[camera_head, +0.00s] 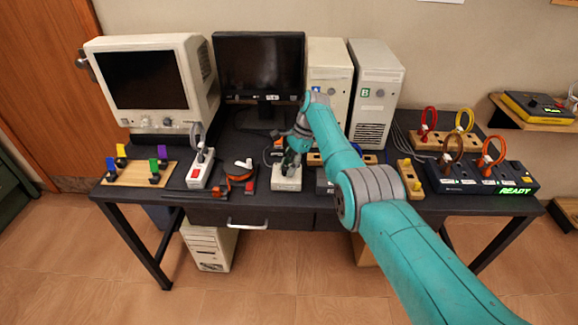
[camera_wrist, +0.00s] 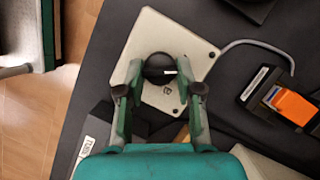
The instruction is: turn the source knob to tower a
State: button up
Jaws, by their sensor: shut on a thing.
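The source knob (camera_wrist: 158,66) is a round black knob with a white pointer mark, on a light square box (camera_wrist: 148,30). In the wrist view the mark points to the right. My gripper (camera_wrist: 160,72) is shut on the knob, with one green finger on each side of it. In the head view the box (camera_head: 287,184) sits near the desk's front edge, and my gripper (camera_head: 291,160) comes down on it from above and hides the knob. Tower A (camera_head: 330,75) and tower B (camera_head: 377,90) are beige computer towers, standing side by side at the back.
A CRT monitor (camera_head: 145,82) and a dark flat screen (camera_head: 259,66) stand at the back left. A white power strip (camera_head: 201,168) and a red-black item (camera_head: 240,176) lie left of the box. A panel with coloured cable loops (camera_head: 482,177) is on the right.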

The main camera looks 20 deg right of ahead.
dwell(0.3)
jog(key=o, duration=1.1)
jog(key=shift+o, duration=0.2)
jog(key=v, duration=1.2)
